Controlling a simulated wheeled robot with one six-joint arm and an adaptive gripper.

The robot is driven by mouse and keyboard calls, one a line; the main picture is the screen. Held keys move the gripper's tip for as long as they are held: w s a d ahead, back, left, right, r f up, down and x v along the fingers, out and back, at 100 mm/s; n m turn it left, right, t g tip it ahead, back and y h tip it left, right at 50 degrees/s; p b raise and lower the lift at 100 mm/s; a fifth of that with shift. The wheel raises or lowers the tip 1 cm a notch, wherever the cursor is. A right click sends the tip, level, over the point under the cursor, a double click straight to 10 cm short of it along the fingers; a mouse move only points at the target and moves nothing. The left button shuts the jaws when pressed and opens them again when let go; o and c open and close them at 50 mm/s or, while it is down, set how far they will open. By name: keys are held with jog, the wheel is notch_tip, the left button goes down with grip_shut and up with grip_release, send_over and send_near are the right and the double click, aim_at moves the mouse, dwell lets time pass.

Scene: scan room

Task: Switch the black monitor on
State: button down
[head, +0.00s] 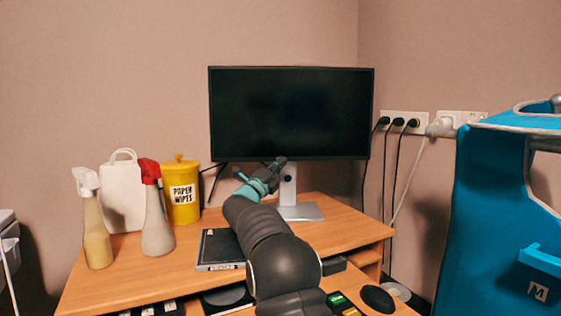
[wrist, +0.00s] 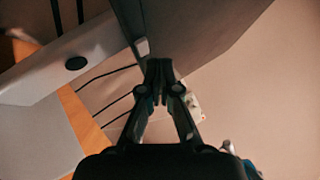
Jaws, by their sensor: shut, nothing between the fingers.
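The black monitor (head: 291,112) stands on a silver stand (head: 301,211) at the back of the wooden desk, and its screen is dark. My gripper (head: 280,162) is shut and empty at the monitor's lower edge, just left of the stand's neck. In the wrist view, the closed fingertips (wrist: 158,68) point at the monitor's underside (wrist: 195,35). A small pale piece (wrist: 142,47) shows on the edge just above the fingertips; I cannot tell whether it is a button. I cannot tell whether the fingertips touch the monitor.
Two spray bottles (head: 157,220), a white container (head: 121,190) and a yellow wipes tub (head: 182,194) stand on the left of the desk. A dark flat box (head: 220,248) lies beside my arm. Wall sockets (head: 405,123) with cables and a blue cart (head: 500,200) are on the right.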

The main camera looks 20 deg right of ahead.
jog(key=shift+w+d, duration=0.1)
jog(key=shift+w, duration=0.1)
dwell(0.4)
jog(key=shift+w+d, duration=0.1)
jog(key=shift+w, duration=0.1)
jog(key=shift+w+d, duration=0.1)
jog(key=shift+w, duration=0.3)
dwell(0.8)
jog(key=shift+s+b, duration=0.2)
jog(key=shift+b, duration=0.15)
jog(key=shift+s+a+b, duration=0.3)
jog(key=shift+s+b, duration=0.3)
jog(key=shift+b, duration=0.2)
jog(key=shift+s, duration=0.1)
jog(key=s+b, duration=0.1)
jog(key=s+a+b, duration=0.1)
jog(key=s+b, duration=0.2)
jog(key=b, duration=0.1)
jog(key=shift+s+a, duration=0.25)
jog(key=shift+a, duration=0.1)
